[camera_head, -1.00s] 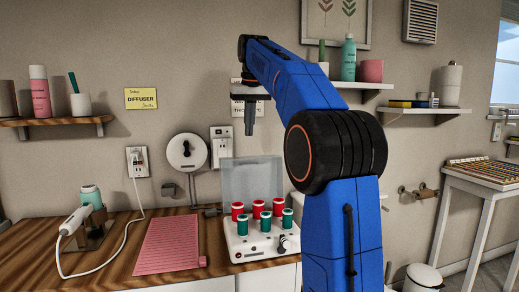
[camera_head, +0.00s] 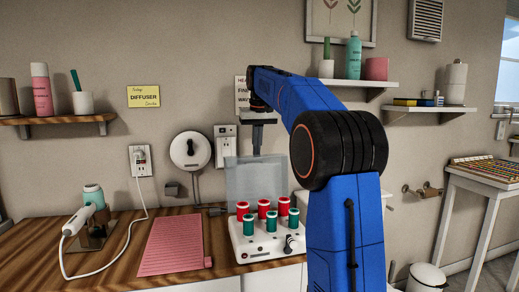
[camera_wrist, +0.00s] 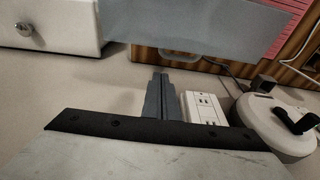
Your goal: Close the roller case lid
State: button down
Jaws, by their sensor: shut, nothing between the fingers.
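The roller case (camera_head: 244,249) is a white base on the counter with red and teal rollers standing in it. Its lid (camera_head: 240,183), a translucent grey panel, stands upright and open at the back of the case. In the wrist view the lid (camera_wrist: 205,28) is a grey panel across the top. My gripper (camera_head: 257,152) points down at the lid's top edge in the head view; whether it touches cannot be told. Its fingers are together and empty, and they also show in the wrist view (camera_wrist: 160,80).
A pink mat (camera_head: 172,245) and a white styling tool (camera_head: 78,218) on a stand are left of the case. Wall outlets (camera_head: 225,147) and a round white wall unit (camera_head: 190,151) are behind. Shelves (camera_head: 60,119) hang higher up. My arm hides the counter's right part.

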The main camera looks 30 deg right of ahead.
jog(key=shift+s+a+r, duration=0.1)
jog(key=shift+s+a, duration=0.1)
jog(key=shift+s, duration=0.45)
jog(key=shift+s+a+r, duration=0.15)
jog(key=shift+s, duration=0.5)
jog(key=shift+s+a+r, duration=0.1)
jog(key=shift+s+a, duration=0.1)
jog(key=shift+s, duration=0.45)
